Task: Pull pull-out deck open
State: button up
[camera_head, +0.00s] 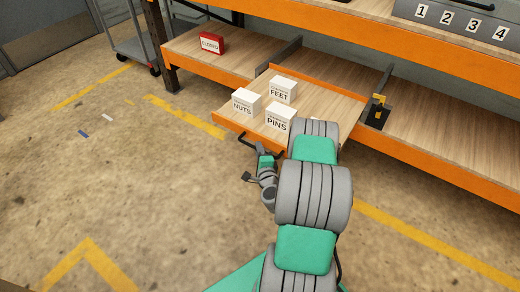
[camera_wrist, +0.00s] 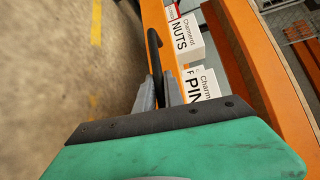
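The pull-out deck (camera_head: 326,98) is a wooden board with orange edges on the lower shelf level. Its front edge sticks out past the shelf's orange front beam, so it stands partly open. A black bar handle (camera_head: 246,138) runs along its front. My gripper (camera_head: 262,150) is at this handle, partly hidden by my arm. In the wrist view the handle (camera_wrist: 152,45) passes between the two grey fingers (camera_wrist: 158,92), which look closed on it. The deck's orange front lip (camera_wrist: 154,14) is just beside them.
White boxes labelled NUTS (camera_head: 246,102), FEET (camera_head: 282,90) and PINS (camera_head: 279,120) stand on the deck. A red CLOSED sign (camera_head: 211,43) is on the shelf at left. A black latch-like part (camera_head: 377,112) is right of the deck. Floor in front is clear.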

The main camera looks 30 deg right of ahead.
jog(key=o, duration=0.5)
jog(key=shift+c, duration=0.2)
jog(key=v, duration=0.7)
jog(key=shift+s, duration=0.4)
jog(key=shift+a, duration=0.2)
